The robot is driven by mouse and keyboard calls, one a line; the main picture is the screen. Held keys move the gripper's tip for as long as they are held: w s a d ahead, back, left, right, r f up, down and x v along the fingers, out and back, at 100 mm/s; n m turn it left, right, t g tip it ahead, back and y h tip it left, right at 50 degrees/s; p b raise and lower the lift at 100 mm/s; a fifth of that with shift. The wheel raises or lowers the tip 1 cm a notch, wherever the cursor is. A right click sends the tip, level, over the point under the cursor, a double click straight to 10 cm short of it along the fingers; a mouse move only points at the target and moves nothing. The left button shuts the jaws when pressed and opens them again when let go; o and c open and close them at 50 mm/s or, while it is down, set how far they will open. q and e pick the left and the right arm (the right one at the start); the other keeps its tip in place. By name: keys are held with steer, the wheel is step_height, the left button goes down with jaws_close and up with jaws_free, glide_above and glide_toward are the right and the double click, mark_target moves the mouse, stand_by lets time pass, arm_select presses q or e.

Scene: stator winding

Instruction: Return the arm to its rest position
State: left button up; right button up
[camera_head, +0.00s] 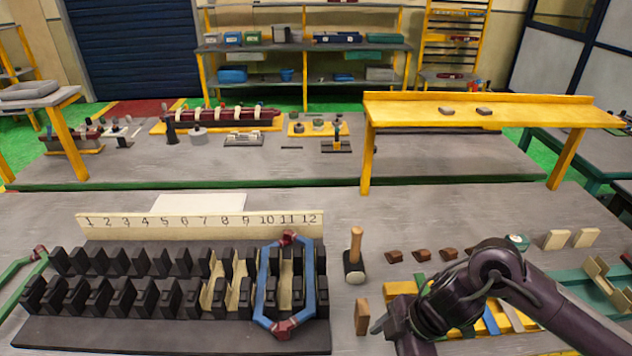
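My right arm comes in from the lower right and bends down over the bench. Its gripper (382,325) is low over the bench, beside a small wooden block (361,316) and right of the black slotted stator fixture (180,335). I cannot tell if its fingers are apart or closed. A blue coil with red ends (263,285) sits around slots near 10 to 12 on the fixture. Cream liners (217,290) stand in some slots nearby. My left gripper is not in view.
Brown blocks (421,255), cream blocks (557,239) and coloured strips lie around my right arm. A green coil (20,281) is at the left edge. A yellow raised shelf (480,110) spans the back right.

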steer(key=w+a+r+m+t+y, duration=0.1)
steer(key=a+r+m+t, duration=0.15)
steer(key=a, duration=0.35)
steer(key=w+a+r+m+t+y, duration=0.1)
steer(key=w+a+r+t, duration=0.1)
steer(key=a+t, duration=0.25)
steer(key=s+d+f+m+g+h, duration=0.2)
steer(key=s+d+f+m+h, duration=0.15)
steer(key=s+d+m, duration=0.45)
steer(key=s+d+f+m+g+h, duration=0.2)
steer(key=s+d+m+h, duration=0.3)
steer(key=d, duration=0.4)
step_height(320, 180, down, 36)
steer(key=s+g+y+b, duration=0.1)
steer(key=g+y+b, duration=0.1)
steer(key=b, duration=0.3)
arm_select(q)
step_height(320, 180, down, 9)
steer(key=b, duration=0.3)
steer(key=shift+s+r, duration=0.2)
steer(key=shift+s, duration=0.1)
arm_select(e)
steer(key=s+d+f, duration=0.2)
steer(key=s+f, duration=0.7)
steer(key=f, duration=0.1)
steer(key=s+d+f, duration=0.2)
steer(key=s+f, duration=0.8)
steer(key=shift+f+g+h, duration=0.35)
steer(key=shift+f+g, duration=0.05)
